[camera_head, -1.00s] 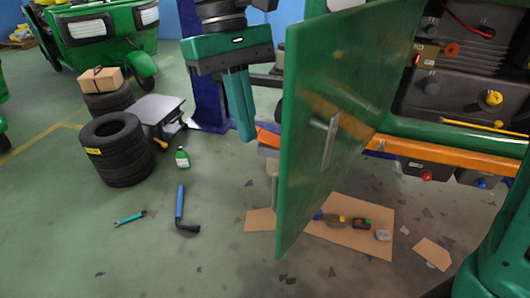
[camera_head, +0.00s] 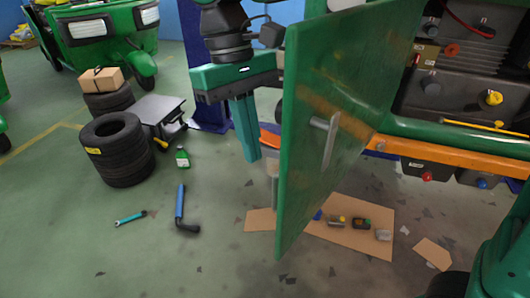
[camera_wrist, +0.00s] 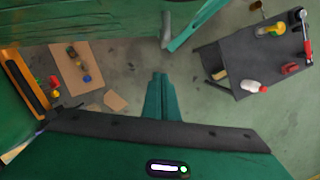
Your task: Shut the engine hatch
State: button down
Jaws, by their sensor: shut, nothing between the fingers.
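The engine hatch (camera_head: 340,110) is a green panel with a metal handle (camera_head: 325,135). It stands open, swung out from the engine bay (camera_head: 465,65), whose inside shows at the right in the head view. My gripper (camera_head: 246,155) is shut and empty, pointing down to the left of the hatch in the head view, apart from the handle. In the wrist view the fingers (camera_wrist: 158,78) are together with floor beyond them. A green edge and a metal piece show above them; I cannot tell surely which part this is.
Stacked tyres (camera_head: 120,150), a box (camera_head: 93,78) and a small green bottle (camera_head: 182,157) stand at the left. A wrench (camera_head: 130,218) and a blue-handled tool (camera_head: 182,208) lie on the floor. Cardboard (camera_head: 365,243) with small parts lies below the hatch. A dark cart (camera_wrist: 255,75) shows in the wrist view.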

jog(key=shift+s+d+f, duration=0.2)
jog(key=shift+s+d, duration=1.1)
jog(key=shift+s, duration=0.25)
jog(key=shift+s, duration=0.15)
